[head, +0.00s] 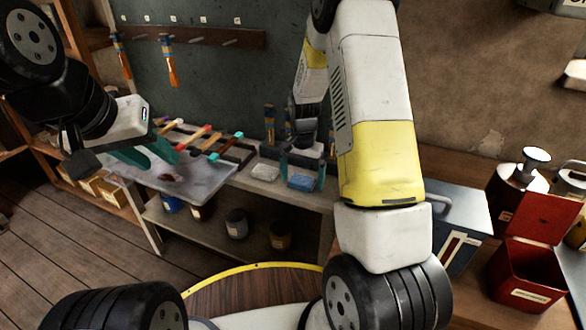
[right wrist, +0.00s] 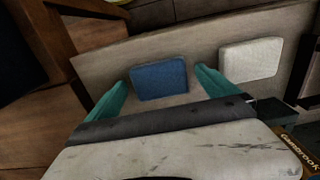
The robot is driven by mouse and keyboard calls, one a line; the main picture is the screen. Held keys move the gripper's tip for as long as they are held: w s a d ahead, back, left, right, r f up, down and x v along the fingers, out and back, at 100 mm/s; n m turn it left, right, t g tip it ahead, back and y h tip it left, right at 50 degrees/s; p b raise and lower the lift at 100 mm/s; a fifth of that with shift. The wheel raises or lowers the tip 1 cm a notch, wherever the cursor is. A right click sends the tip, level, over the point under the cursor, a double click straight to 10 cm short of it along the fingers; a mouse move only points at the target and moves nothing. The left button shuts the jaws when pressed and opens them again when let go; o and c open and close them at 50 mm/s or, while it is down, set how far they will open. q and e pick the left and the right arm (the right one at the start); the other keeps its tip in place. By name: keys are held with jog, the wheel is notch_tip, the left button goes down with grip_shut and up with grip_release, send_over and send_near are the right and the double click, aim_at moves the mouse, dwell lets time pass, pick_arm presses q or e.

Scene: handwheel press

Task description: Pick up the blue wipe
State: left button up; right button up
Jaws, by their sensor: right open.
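The blue wipe (head: 301,182) is a small flat pad on the bench top, near its right end. My right gripper (head: 303,174) is over it, with its teal fingers apart. In the right wrist view the blue wipe (right wrist: 158,80) shows whole between the two open fingers (right wrist: 161,95), beyond the palm, and nothing is gripped. Whether the fingertips touch the bench cannot be told. My left gripper (head: 146,153) hangs over the grey plate at the left, its two teal fingers spread with nothing seen between them.
A white wipe (head: 265,173) lies left of the blue one; it also shows in the right wrist view (right wrist: 250,58). A grey plate (head: 213,183) and a rack of coloured-handled tools (head: 205,140) are further left. A red box (head: 527,278) and a grey case (head: 452,213) stand at the right.

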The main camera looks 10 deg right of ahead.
aim_at(301, 180)
jog(key=shift+c, duration=0.2)
jog(key=c, duration=1.4)
jog(key=shift+r, duration=0.9)
jog(key=shift+s+a+r, duration=0.1)
jog(key=shift+s+r, duration=0.05)
jog(key=shift+r, duration=0.35)
jog(key=shift+s+a+r, duration=0.1)
jog(key=shift+r, duration=0.4)
jog(key=s+a+r, duration=0.1)
jog(key=s+a, duration=0.6)
jog(key=s, duration=0.6)
jog(key=shift+s+a, duration=0.15)
jog(key=shift+s, duration=0.1)
jog(key=shift+r, duration=0.1)
